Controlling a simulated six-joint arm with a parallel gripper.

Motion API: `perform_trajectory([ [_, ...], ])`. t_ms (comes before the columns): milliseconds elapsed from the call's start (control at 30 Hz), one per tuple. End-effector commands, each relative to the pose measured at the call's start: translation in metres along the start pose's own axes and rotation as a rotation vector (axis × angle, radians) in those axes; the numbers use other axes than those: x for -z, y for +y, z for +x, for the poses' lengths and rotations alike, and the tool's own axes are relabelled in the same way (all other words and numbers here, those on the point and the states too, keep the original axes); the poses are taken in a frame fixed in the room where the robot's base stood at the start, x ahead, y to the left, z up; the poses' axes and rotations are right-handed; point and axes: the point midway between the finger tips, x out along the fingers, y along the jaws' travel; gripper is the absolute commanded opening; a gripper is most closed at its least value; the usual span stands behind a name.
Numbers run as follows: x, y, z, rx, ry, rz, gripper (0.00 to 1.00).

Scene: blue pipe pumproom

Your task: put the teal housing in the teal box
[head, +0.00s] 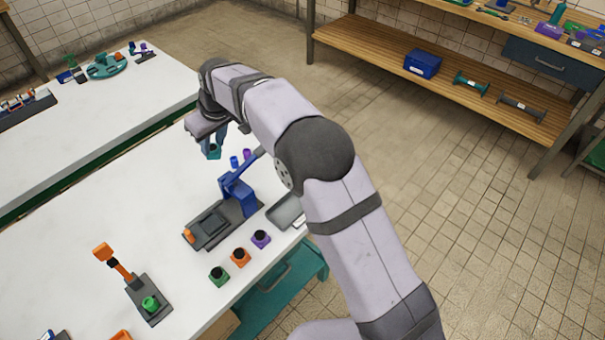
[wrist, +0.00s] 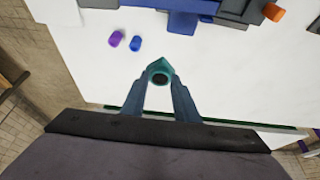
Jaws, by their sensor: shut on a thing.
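The teal housing (head: 214,153) is a small teal piece with a dark round opening, seen clearly in the wrist view (wrist: 160,68). My gripper (wrist: 160,84) is shut on it, with one blue-grey finger on each side. In the head view my gripper (head: 214,144) holds it over the far part of the white table, beyond the blue press. Its height above the table is hard to judge. I cannot make out a teal box in either view; my arm hides part of the table's right side.
A blue press (head: 237,190) stands mid-table, with a grey tray (head: 287,212) to its right. Blue (head: 234,162) and purple (head: 247,154) cylinders stand behind it. Green (head: 219,276), orange (head: 240,257) and purple (head: 261,239) housings stand in front. An orange-handled tool (head: 148,300) stands front left.

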Motion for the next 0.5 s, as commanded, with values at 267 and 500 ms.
perform_trajectory([
  [267,-0.059,0.112,-0.025,-0.052,0.001,0.126,0.00],
  [500,-0.114,0.173,-0.047,-0.095,0.003,0.224,0.00],
])
